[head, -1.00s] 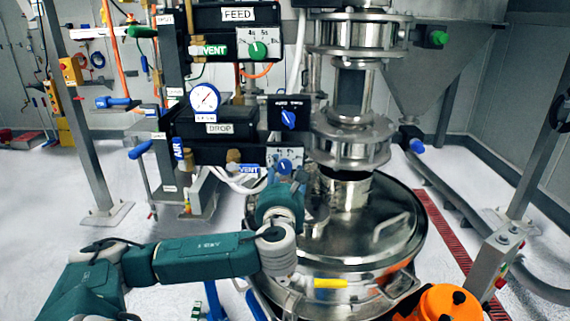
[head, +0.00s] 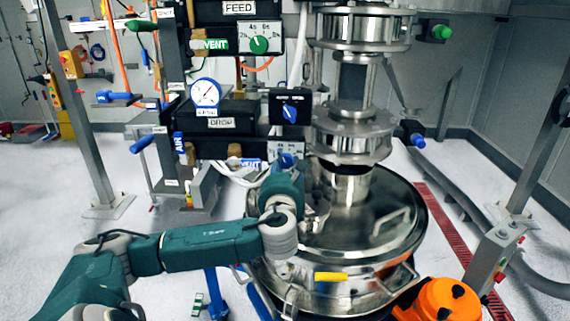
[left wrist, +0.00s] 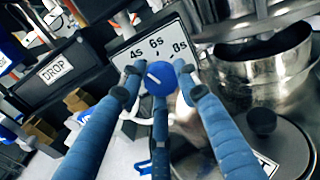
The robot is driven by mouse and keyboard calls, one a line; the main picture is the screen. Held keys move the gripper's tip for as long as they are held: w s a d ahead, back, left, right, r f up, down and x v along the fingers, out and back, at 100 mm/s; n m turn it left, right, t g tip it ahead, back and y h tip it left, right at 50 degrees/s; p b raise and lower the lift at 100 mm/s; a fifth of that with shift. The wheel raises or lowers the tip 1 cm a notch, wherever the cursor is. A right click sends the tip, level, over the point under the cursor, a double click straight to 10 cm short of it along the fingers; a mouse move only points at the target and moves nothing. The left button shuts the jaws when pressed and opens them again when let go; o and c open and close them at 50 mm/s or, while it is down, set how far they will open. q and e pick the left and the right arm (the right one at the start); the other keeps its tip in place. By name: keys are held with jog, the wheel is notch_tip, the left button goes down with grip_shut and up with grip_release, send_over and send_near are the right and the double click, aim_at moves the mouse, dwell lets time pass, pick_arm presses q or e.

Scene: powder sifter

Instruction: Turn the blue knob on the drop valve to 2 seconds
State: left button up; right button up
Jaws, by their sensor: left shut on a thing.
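A white line on the knob slants to the upper left, toward the 4s side. The lower-left part of the dial is hidden by a finger. My left gripper (left wrist: 160,88) is shut on the knob, its blue fingers around it. In the head view the knob (head: 286,159) shows just above my left gripper (head: 285,170), next to the black DROP box (head: 240,140). My right gripper is out of view.
A second blue knob (head: 289,111) is on a black box above, and a green knob (head: 259,45) is on the FEED dial. The shiny metal sifter lid (head: 370,230) and valve column (head: 352,140) stand close on the right. A pressure gauge (head: 206,93) is at the left.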

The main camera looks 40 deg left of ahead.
pick_arm(q)
jog(key=shift+r+n, duration=0.15)
jog(key=shift+n, duration=0.55)
jog(key=n+b, duration=0.1)
jog(key=n, duration=0.2)
jog(key=n+b, duration=0.1)
jog(key=n, duration=0.2)
jog(key=shift+r, duration=0.1)
jog(key=shift+a, duration=0.1)
jog(key=shift+r+n, duration=0.1)
jog(key=shift+n, duration=0.2)
jog(key=o, duration=1.1)
jog(key=shift+s, duration=0.1)
